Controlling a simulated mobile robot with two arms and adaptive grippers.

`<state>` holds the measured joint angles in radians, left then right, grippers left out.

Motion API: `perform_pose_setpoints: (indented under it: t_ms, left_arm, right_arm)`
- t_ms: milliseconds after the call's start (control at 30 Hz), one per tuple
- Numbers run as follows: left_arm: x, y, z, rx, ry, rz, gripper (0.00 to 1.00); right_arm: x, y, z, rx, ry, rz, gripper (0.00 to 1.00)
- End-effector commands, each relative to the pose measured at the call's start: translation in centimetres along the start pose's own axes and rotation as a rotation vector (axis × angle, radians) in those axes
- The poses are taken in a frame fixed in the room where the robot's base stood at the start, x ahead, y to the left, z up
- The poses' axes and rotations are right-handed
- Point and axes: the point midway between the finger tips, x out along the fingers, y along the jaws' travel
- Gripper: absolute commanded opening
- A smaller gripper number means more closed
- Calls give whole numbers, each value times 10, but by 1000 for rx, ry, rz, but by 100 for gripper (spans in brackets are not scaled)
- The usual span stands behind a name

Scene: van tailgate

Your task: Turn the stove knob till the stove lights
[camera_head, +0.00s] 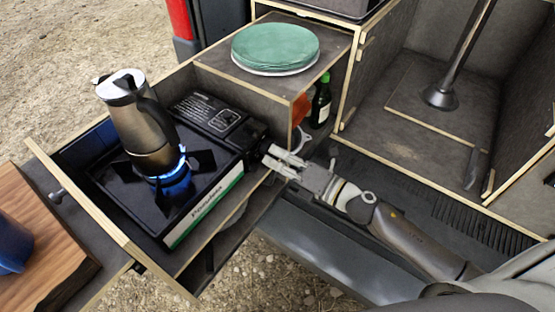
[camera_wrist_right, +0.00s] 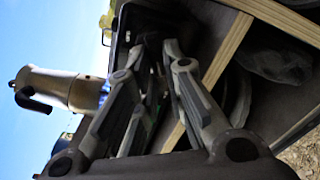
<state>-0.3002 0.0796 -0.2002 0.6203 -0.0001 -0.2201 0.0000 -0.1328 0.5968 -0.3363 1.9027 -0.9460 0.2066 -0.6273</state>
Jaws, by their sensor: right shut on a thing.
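The black camping stove (camera_head: 112,186) sits in a wooden pull-out drawer. A blue flame (camera_head: 178,178) burns on its burner, under a metal moka pot (camera_head: 141,125) that stands upright. The dark stove knob (camera_head: 247,134) is on the stove's right end, partly hidden by my gripper. My right gripper (camera_head: 270,155) is at that end, shut on the knob. In the right wrist view its fingers (camera_wrist_right: 152,55) reach to the dark stove end, where the knob itself is hard to make out. The moka pot also shows there (camera_wrist_right: 60,88). My left gripper is not in view.
Green plates (camera_head: 275,47) are stacked on the shelf behind the stove. A green bottle (camera_head: 321,102) stands in the compartment below, close to my right gripper. The drawer's wooden edge (camera_head: 125,238) runs along the front left, and a wooden board (camera_head: 40,240) lies at the left.

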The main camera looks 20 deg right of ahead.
Motion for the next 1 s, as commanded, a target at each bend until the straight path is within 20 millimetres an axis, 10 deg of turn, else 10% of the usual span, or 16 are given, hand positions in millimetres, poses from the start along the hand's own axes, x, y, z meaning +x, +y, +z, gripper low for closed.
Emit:
perform_pose_setpoints:
  t_ms: [667,833,1000]
  left_arm:
    - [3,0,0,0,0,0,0]
    - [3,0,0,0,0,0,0]
    - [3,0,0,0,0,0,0]
  right_arm:
    - [0,-2,-2,-55,4,-2,0]
    - [0,-2,-1,-55,3,-2,33]
    - [0,-2,-1,-55,1,-1,33]
